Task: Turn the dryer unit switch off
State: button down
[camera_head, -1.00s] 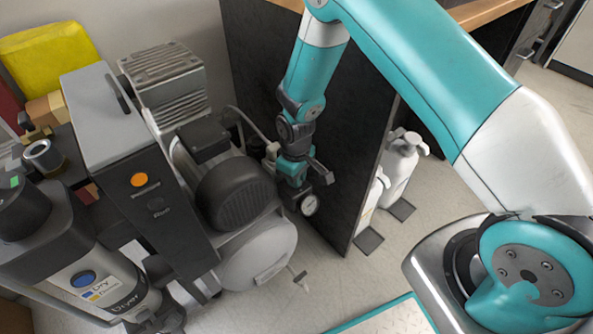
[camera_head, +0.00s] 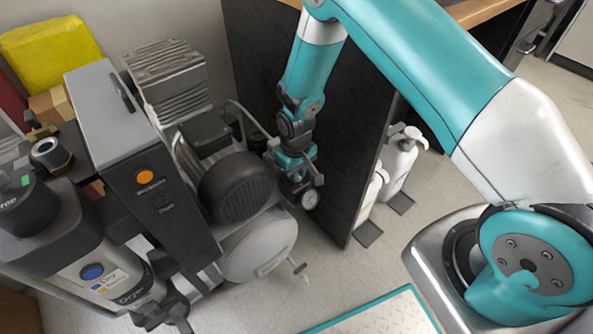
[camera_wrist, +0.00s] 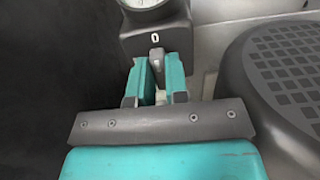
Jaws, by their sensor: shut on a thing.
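A dark switch box (camera_wrist: 180,37) with a white "0" mark and a round gauge (camera_wrist: 146,3) above it is at the top of the wrist view. A short grey switch lever (camera_wrist: 156,56) sticks out below the mark. My gripper (camera_wrist: 157,68) is shut on this lever, with one teal finger on each side. In the head view my gripper (camera_head: 297,168) reaches down beside the compressor motor, and the gauge (camera_head: 310,199) shows just below it. The fingertips and the lever are too small to make out in that view.
The black motor cover (camera_head: 237,187) and pale tank (camera_head: 260,245) stand close on the left. A dark panel (camera_head: 358,150) stands close on the right, with white bottles (camera_head: 400,165) beyond it. A "Dryer" labelled unit (camera_head: 95,270) stands at front left.

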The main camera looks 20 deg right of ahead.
jog(key=c, duration=1.1)
grip_release()
notch_tip(320, 180, up, 18)
jog(key=p, duration=0.4)
jog(key=shift+f, duration=0.25)
jog(key=s+a+r+n+y, duration=0.1)
jog(key=s+a+r, duration=0.1)
jog(key=s+r, duration=0.45)
jog(key=s+a+r+y, duration=0.15)
jog(key=s+r, duration=0.25)
jog(key=r, duration=0.5)
jog(key=s+r+n+y+p, duration=0.25)
jog(key=s+r, duration=0.65)
jog(key=s, duration=0.5)
jog(key=shift+h, duration=0.4)
jog(key=r+p, duration=0.6)
jog(key=r, duration=0.1)
jog(key=r+p, duration=0.7)
jog(key=a+r+p, duration=0.1)
jog(key=r+p, duration=0.6)
